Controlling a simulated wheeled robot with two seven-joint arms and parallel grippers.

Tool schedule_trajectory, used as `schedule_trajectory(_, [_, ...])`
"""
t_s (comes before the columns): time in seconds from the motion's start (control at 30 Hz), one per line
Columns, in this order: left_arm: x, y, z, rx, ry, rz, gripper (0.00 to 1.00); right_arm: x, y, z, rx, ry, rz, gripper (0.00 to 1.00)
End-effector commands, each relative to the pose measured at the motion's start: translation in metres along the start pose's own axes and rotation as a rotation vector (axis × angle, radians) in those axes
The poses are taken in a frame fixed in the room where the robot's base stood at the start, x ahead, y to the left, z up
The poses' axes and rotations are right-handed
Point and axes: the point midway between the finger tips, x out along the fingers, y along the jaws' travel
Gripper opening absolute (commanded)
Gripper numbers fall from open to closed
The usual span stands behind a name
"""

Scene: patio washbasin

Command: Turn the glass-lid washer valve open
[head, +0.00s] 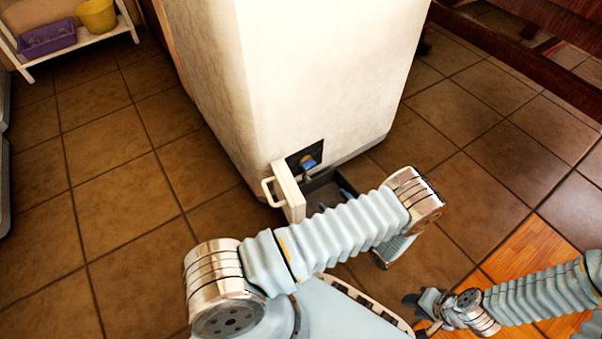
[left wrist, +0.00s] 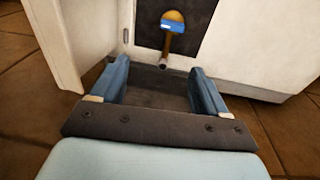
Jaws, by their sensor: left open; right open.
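The valve (head: 308,162) has a blue handle on a brass-coloured body, set in a dark recess low on a white block. In the left wrist view the valve (left wrist: 173,22) is straight ahead, its spout pointing down. My left gripper (left wrist: 162,78) is open and empty, fingers spread to either side, short of the valve and below its handle. In the head view my left arm hides most of that gripper; a blue finger shows beside the recess. My right gripper (head: 424,312) is open and empty at the lower right, far from the valve.
A small white door (head: 289,192) with a handle stands open left of the recess; it also shows in the left wrist view (left wrist: 58,40). The white block (head: 310,80) rises behind.

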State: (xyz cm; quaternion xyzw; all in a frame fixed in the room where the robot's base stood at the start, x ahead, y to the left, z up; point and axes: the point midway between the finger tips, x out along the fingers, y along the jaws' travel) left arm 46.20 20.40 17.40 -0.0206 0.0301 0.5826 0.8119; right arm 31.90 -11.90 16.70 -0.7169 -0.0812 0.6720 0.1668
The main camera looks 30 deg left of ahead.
Motion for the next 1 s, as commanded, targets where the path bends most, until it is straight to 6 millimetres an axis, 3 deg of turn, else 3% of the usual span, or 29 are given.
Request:
schedule_trajectory(0.1, [0.001,-0.016,0.009,0.0,-0.074,-0.069,0.74,0.002,0.005,0.003,0.053,-0.01,0.002,0.4])
schedule_trajectory(0.23, [0.017,-0.017,0.011,0.0,-0.079,-0.069,0.74,0.003,0.005,0.003,0.056,-0.011,0.002,0.4])
schedule_trajectory(0.7, [0.117,-0.022,0.017,0.0,-0.074,-0.065,0.74,0.009,0.008,0.003,0.054,-0.009,0.002,0.4])
schedule_trajectory(1.0, [0.135,-0.024,0.019,0.001,-0.073,-0.067,0.74,0.01,0.008,0.003,0.054,-0.008,0.002,0.4])
